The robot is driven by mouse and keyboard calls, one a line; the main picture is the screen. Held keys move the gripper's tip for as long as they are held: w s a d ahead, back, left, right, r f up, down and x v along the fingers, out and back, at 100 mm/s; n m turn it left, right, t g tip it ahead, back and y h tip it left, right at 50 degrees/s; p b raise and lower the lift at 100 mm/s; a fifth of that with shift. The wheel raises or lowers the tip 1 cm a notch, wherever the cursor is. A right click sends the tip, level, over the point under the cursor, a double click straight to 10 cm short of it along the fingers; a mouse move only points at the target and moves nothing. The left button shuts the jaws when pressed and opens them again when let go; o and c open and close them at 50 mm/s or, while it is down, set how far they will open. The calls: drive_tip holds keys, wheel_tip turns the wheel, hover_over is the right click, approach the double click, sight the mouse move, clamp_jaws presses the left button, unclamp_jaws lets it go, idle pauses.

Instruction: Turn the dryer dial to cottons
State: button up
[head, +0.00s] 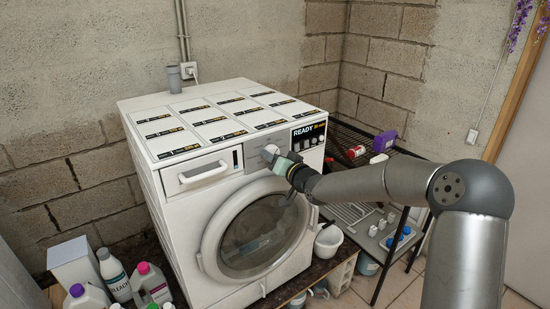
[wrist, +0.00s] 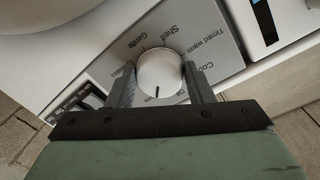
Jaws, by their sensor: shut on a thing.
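The dryer (head: 180,215) is a white front-loading machine with a round door. Its white round dial (wrist: 160,70) sits on a grey label panel (wrist: 215,40) and also shows in the head view (head: 269,149). A short black mark on the dial points to the bottom of the wrist view, toward my gripper's base. "Shelf", "Gentle" and "Timed warm" are readable around it; other labels are partly covered, and I cannot read "cottons". My gripper (wrist: 160,80) is shut on the dial, one grey finger on each side. It also shows in the head view (head: 276,158).
A lit display (head: 309,132) reading "READY" is right of the dial. A drawer handle (head: 203,174) is at the left. Bottles (head: 115,274) stand on the floor at left. A dark rack (head: 372,145) with small items stands at right, behind my arm.

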idle(0.5)
drive_tip(key=o, duration=1)
drive_tip(key=b+v, duration=0.2)
drive_tip(key=v, duration=1.5)
drive_tip(key=shift+s, duration=0.25)
drive_tip(key=shift+d+f, duration=0.1)
